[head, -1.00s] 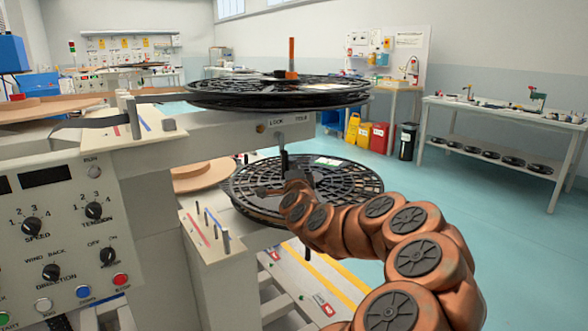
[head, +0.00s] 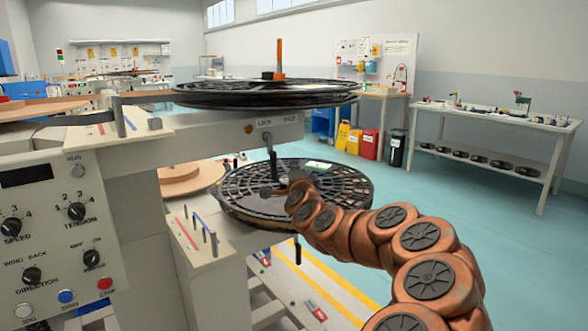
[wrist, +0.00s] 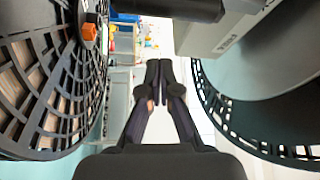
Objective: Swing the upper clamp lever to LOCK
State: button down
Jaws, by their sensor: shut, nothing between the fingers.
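The upper clamp lever (head: 272,163) is a dark handle hanging roughly straight down from a small pivot on the pale arm below the upper reel, in the head view. A label plate (head: 278,124) with LOCK at its left end is above it. My gripper (head: 279,189) is in front of the lower reel, near the lever's low end. Its dark fingers blend into the reel, so I cannot tell whether they touch the lever. In the wrist view, my gripper (wrist: 158,68) has its fingers together and empty. A dark bar (wrist: 180,8) crosses that view's top edge; I cannot tell if it is the lever.
The black upper reel (head: 265,94) has an upright orange-topped post (head: 280,58). The lower reel (head: 345,190) is close under my gripper. The control panel (head: 60,235) stands at left. Floor (head: 440,240) to the right is open, up to a bench (head: 490,117).

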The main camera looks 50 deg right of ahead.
jog(key=r+v, duration=0.1)
jog(key=v, duration=0.7)
jog(key=shift+a, duration=0.15)
dwell(0.6)
